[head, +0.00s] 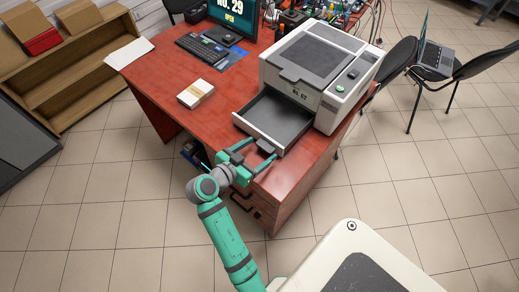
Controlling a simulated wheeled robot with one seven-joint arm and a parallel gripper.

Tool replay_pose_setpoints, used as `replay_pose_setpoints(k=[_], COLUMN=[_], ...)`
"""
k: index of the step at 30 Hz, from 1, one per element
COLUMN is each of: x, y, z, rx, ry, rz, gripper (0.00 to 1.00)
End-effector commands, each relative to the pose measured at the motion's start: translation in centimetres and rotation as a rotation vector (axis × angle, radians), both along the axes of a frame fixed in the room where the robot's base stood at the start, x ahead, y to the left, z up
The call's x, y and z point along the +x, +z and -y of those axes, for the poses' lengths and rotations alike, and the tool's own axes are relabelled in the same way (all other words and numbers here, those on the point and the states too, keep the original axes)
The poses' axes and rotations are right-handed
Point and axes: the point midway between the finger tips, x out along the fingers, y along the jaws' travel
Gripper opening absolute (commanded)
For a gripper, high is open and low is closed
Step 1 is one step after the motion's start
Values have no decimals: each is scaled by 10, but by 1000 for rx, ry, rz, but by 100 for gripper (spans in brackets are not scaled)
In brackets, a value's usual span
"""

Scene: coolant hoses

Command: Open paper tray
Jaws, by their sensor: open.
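The printer (318,72) stands on the red-brown desk. It is white and grey with a dark lid and a green button on its right side. Its paper tray (258,136) is pulled out at the front left, and its dark inside looks empty. A grey handle (265,147) sits at the tray's front. My gripper (256,157) is open at the tray's front, with its fingers close to the handle. I cannot tell whether they touch it. My green and grey arm reaches up to it from below.
The desk (170,75) bears a paper stack (195,94), a keyboard (202,47) and a monitor (233,17). A shelf (75,75) stands at the left. A chair with a laptop (437,58) is at the right. The tiled floor (120,215) is clear in front.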

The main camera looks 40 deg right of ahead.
Motion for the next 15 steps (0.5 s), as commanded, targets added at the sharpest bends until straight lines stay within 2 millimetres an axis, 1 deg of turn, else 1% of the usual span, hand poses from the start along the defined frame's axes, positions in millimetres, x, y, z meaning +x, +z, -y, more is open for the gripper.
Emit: replay_pose_setpoints(k=[5,9,15], x=[-1,-3,-5], y=[11,22,33], z=[-27,-52,-79], rx=[0,0,-1], ry=[5,4,2], rz=[2,3,3], gripper=[73,73,73])
